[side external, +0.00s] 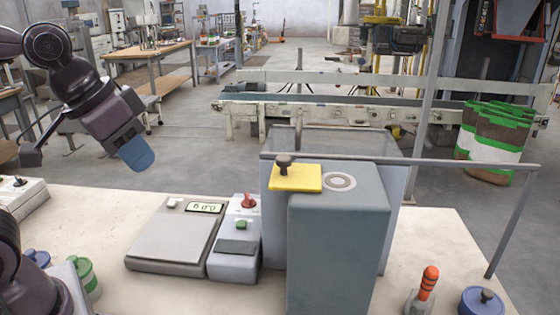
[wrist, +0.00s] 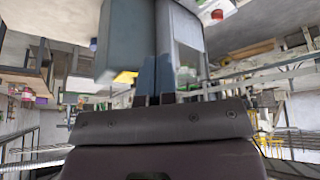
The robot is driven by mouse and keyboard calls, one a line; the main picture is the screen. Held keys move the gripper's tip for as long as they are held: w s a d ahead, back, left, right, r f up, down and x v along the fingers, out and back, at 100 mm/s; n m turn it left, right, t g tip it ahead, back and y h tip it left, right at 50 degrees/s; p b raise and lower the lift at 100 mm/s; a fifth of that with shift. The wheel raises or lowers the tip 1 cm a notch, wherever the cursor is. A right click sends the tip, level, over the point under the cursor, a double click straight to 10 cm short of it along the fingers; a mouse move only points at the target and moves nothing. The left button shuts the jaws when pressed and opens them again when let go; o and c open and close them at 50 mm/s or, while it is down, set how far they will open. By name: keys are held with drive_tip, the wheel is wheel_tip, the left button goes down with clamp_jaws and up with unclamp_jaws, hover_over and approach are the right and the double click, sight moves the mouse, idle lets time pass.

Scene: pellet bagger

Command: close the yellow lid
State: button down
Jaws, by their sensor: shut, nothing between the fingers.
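The yellow lid (side external: 295,178) is a flat square plate with a dark knob (side external: 284,162). It lies on top of the tall grey box (side external: 340,240), at its left, beside a pale round ring (side external: 340,181) that is uncovered. My gripper (side external: 138,158), with blue fingertips, is shut and empty. It hangs in the air to the left of the box, above the table and well apart from the lid. In the wrist view the shut fingers (wrist: 156,78) show in the middle, and a small yellow patch (wrist: 125,77), seemingly the lid, shows beside them.
A scale (side external: 175,237) and a control unit with a red knob (side external: 235,240) stand left of the box. A grey rail (side external: 430,163) runs behind the lid and ring. An orange-striped piece (side external: 428,285) and a blue pot (side external: 483,303) stand at the right.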

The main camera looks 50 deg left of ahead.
drive_tip(key=w+r+n+t+h, duration=0.2)
drive_tip(key=w+r+n, duration=0.25)
drive_tip(key=w, duration=0.55)
approach(310, 174)
drive_tip(key=shift+m+h, duration=0.25)
drive_tip(key=shift+h, duration=0.05)
drive_tip(key=a+f, duration=0.4)
drive_tip(key=shift+s+a, duration=0.1)
drive_tip(key=shift+d, duration=0.3)
drive_tip(key=w+d, duration=0.5)
drive_tip(key=shift+w+d, duration=0.25)
drive_tip(key=shift+w, duration=0.1)
